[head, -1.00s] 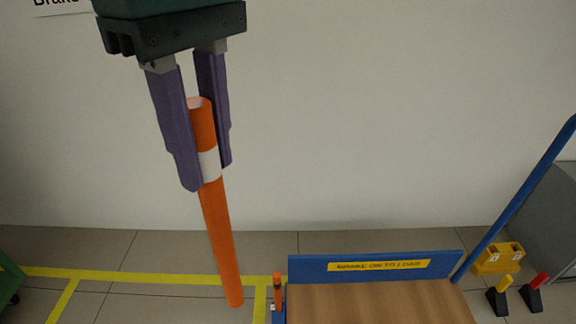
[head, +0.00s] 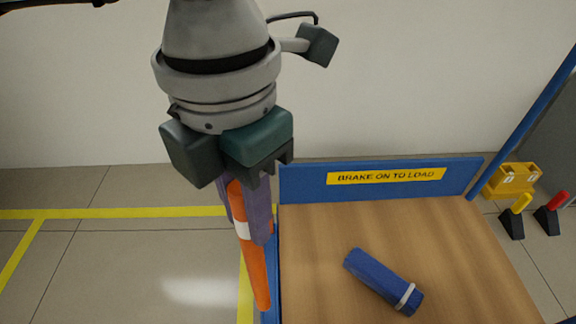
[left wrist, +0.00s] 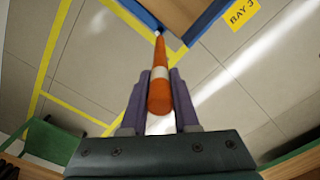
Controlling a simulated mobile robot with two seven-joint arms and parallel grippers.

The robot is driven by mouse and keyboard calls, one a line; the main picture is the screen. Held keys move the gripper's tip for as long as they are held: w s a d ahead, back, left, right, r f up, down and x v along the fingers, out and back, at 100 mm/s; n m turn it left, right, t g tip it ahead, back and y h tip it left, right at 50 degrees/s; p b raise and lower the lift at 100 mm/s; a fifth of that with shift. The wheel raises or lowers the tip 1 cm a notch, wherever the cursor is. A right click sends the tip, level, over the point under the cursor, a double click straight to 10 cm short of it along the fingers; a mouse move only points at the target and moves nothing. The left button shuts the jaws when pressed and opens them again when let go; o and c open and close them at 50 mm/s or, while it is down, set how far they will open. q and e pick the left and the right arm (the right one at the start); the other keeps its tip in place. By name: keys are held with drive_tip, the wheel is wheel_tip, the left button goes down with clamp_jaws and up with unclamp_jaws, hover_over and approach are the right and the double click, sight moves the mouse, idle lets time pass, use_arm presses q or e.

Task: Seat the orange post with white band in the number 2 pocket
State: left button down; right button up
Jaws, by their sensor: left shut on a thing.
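The orange post with a white band (head: 256,275) is in my left gripper (head: 248,230), which is shut on it around the band. The post hangs nearly upright, slightly tilted, its lower end by the left blue edge of the trolley in the head view. In the left wrist view the post (left wrist: 160,98) runs away from me between the purple fingers (left wrist: 160,77), its far end near a blue trolley corner. I cannot tell whether that end touches anything. I cannot make out the number 2 pocket. My right gripper is not in view.
The trolley's wooden deck (head: 450,265) carries a blue cylinder with a white band (head: 383,281). A blue board (head: 300,185) marked "BRAKE ON TO LOAD" stands at its back. A yellow box (head: 511,180) and black wedges with yellow (head: 513,222) and red (head: 548,218) handles stand right.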

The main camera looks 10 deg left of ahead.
sight(260, 283)
use_arm(q)
wheel_tip(260, 283, down, 13)
drive_tip(key=b, duration=0.5)
drive_tip(key=shift+r, duration=0.15)
wheel_tip(260, 283, down, 4)
drive_tip(key=b, duration=0.2)
drive_tip(key=shift+b, duration=0.3)
drive_tip(key=shift+f+b, duration=0.35)
drive_tip(key=shift+f, duration=0.25)
drive_tip(key=c, duration=0.7)
unclamp_jaws()
drive_tip(key=shift+o, duration=0.2)
drive_tip(key=shift+r, duration=0.1)
